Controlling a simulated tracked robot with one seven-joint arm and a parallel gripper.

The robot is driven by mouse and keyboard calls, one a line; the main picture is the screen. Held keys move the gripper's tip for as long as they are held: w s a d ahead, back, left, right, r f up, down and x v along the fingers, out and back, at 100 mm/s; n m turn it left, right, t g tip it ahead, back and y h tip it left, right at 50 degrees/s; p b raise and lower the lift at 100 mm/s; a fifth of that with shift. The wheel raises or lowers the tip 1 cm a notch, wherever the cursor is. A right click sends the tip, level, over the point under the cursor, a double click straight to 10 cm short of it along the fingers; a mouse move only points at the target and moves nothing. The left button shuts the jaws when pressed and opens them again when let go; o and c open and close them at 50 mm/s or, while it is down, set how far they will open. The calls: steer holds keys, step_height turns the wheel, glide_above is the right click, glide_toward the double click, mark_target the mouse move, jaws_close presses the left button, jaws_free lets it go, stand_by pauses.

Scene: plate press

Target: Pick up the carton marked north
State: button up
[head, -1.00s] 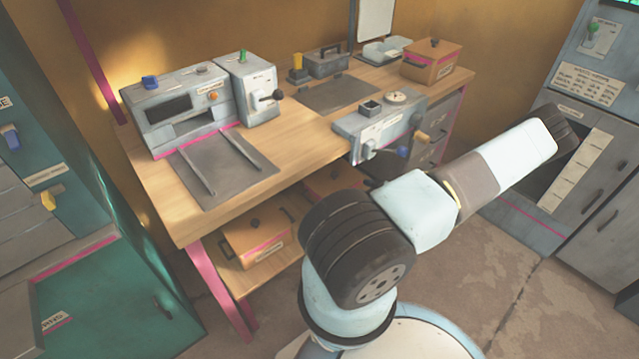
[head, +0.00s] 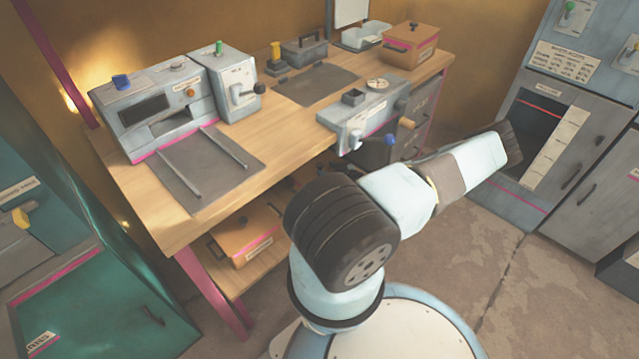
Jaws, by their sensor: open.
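An orange carton (head: 245,238) with a pink stripe, a dark knob and a pale label sits on the bench's lower shelf, left of my arm. Another orange carton (head: 410,46) with a pink band stands on the bench top at the back right. Their labels are too small to read, so I cannot tell which is marked north. My arm rises in the foreground and reaches to the right, away from both cartons. Its far end is dark, and my gripper's fingers do not show. The arm hides part of the lower shelf.
The wooden bench (head: 210,213) holds a grey press (head: 150,108), a lever unit (head: 365,112) and a white tray (head: 366,36). A teal cabinet (head: 100,310) stands at left, grey-blue cabinets (head: 580,125) at right. The floor (head: 500,260) at right is clear.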

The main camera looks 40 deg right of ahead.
mark_target(320, 164)
steer(key=shift+r+x, duration=0.1)
steer(key=shift+x, duration=1.2)
steer(key=shift+r+x, duration=0.15)
steer(key=shift+x, duration=1.15)
steer(key=shift+c, duration=0.2)
jaws_close()
